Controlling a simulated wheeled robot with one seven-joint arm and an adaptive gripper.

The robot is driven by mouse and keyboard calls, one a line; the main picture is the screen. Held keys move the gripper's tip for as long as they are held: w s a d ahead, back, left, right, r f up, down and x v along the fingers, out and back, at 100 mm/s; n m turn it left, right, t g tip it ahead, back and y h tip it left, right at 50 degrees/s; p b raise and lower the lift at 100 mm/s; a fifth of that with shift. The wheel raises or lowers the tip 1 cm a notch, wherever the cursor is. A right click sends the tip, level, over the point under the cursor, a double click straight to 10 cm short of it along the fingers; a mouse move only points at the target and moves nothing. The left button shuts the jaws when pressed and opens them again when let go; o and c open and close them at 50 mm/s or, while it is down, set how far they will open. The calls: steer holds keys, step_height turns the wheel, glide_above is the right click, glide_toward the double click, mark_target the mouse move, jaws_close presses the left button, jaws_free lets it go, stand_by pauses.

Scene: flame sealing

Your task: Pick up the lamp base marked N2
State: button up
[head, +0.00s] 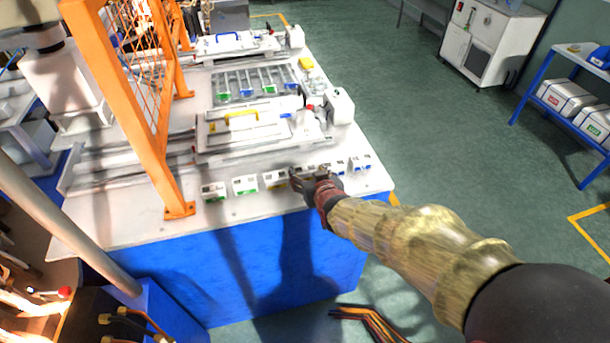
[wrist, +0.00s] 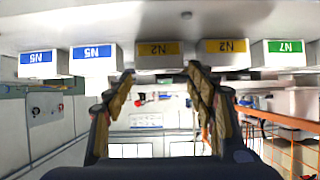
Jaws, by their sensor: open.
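Two lamp bases with yellow labels that read N2 upside down hang in the inverted wrist view: one at the middle (wrist: 159,50), one to its right (wrist: 226,48). My gripper (wrist: 162,73) is open and empty, its fingertips either side of the middle N2 base's lower edge in the picture. Whether they reach around it cannot be told. In the head view my gripper (head: 303,179) is over the front row, partly hiding the bases there. A yellow-marked base (head: 275,179) shows just left of it.
Blue-labelled bases (wrist: 95,56) and a green N7 base (wrist: 284,50) flank the N2 pair closely. An orange guard post (head: 160,165) rises at left.

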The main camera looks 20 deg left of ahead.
mark_target(305, 170)
steer(key=x, duration=0.3)
steer(key=shift+w+a+f, duration=0.1)
steer(key=shift+w, duration=0.05)
steer(key=shift+c, duration=1.2)
steer(key=c, duration=0.5)
steer(key=shift+c, duration=0.4)
